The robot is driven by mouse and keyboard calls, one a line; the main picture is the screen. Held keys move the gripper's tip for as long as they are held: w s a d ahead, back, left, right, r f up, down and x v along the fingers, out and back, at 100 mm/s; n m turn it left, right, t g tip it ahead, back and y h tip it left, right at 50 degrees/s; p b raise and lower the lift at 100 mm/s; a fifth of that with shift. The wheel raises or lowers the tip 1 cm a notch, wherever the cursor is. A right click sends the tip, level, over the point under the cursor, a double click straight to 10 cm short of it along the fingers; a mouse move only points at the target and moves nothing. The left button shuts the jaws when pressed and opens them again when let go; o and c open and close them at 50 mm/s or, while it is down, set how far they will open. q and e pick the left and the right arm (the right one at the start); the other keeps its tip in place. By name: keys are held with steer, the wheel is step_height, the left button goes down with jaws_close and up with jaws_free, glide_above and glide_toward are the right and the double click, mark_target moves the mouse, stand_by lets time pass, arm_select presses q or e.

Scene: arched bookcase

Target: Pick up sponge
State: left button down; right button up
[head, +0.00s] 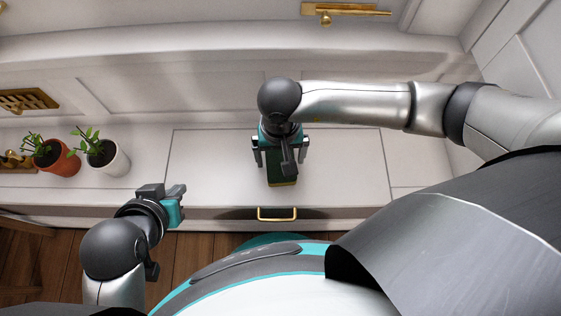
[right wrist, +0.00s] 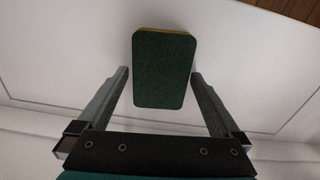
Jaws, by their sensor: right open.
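The sponge (head: 283,170) has a dark green face and a yellow side. It lies on the white shelf top, above the drawer with the gold handle, and is partly hidden by my right gripper in the head view. In the right wrist view the sponge (right wrist: 163,68) sits between the ends of the two fingers, with a gap on each side. My right gripper (right wrist: 160,78) is open above it and points down; it also shows in the head view (head: 281,152). My left gripper (head: 179,201) is at the lower left, near the shelf's front edge, away from the sponge. Its jaw state is unclear.
Two potted plants, one in an orange pot (head: 57,160) and one in a white pot (head: 108,160), stand on the shelf at left. A gold drawer handle (head: 277,218) is at the front. The shelf around the sponge is clear. A panelled wall rises behind.

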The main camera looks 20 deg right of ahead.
steer(key=c, duration=1.1)
steer(key=shift+c, duration=0.3)
steer(key=shift+r, duration=0.1)
